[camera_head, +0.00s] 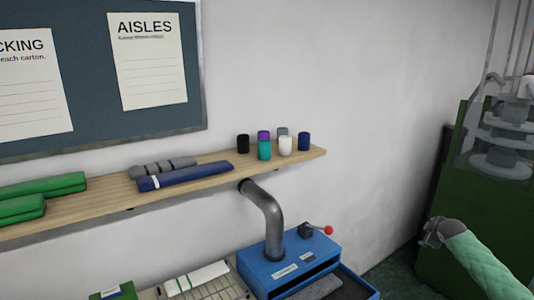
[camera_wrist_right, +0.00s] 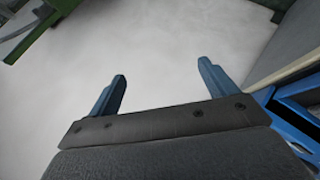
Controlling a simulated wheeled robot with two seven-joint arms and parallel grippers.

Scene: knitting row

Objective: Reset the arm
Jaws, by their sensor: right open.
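My right arm, in a green quilted sleeve, comes in at the lower right of the head view. Its dark grey end, with my right gripper (camera_head: 432,233), stands in front of the green machine at the right, and its fingers are too small to make out there. In the right wrist view the gripper (camera_wrist_right: 162,72) shows two blue fingers, wide apart, with nothing between them. A pale, plain surface lies beyond them. My left gripper is in neither view.
A blue machine (camera_head: 290,262) with a grey pipe and red-knobbed lever stands at the bottom centre. A wooden shelf (camera_head: 110,205) holds rolls and several small cylinders. The green machine (camera_head: 480,225) stands at the right. A notice board (camera_head: 90,75) hangs at the upper left.

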